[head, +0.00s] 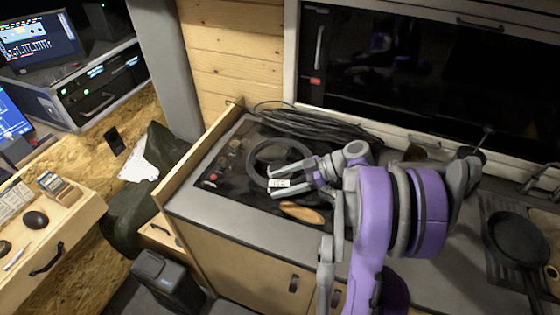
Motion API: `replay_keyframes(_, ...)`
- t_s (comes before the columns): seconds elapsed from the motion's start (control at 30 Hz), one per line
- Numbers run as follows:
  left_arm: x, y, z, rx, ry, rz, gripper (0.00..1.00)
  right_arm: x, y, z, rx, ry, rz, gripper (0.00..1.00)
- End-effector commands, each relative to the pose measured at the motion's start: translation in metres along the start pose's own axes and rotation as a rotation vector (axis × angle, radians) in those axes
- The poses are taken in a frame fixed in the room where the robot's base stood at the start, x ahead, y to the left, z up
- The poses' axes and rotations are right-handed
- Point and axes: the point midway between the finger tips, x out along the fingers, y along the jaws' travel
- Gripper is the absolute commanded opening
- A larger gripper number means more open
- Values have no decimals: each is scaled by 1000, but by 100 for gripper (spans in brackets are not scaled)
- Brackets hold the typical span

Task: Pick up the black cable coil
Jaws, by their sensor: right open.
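The black cable coil (256,155) lies as a ring on the dark top of the counter, near its left end. A small white label (279,183) shows at its near side. My right gripper (276,180) reaches in from the right, its two fingers apart, pointing left. The fingertips are at the near right part of the coil, one above and one below the label in the picture. I cannot tell whether they touch the coil. The fingers hide part of the ring. My left gripper is not in view.
A loose bundle of dark cables (315,123) lies behind the coil along the back wall. A tan oval object (302,213) lies just in front of my right gripper. A raised wooden edge (200,153) bounds the counter at left. A black pan (518,238) stands far right.

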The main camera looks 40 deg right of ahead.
Motion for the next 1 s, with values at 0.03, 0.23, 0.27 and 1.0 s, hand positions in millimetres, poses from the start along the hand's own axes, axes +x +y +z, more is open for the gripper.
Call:
replay_keyframes(0.03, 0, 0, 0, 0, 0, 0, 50, 3, 0, 0, 0, 0, -1, 80)
replay_keyframes(0.23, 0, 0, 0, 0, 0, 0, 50, 4, 0, 1, 1, 0, 0, 80)
replay_keyframes(0.27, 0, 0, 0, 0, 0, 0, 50, 4, 0, 1, 1, 0, 0, 80)
replay_keyframes(1.0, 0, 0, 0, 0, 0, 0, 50, 3, 0, 0, 0, 0, 0, 0)
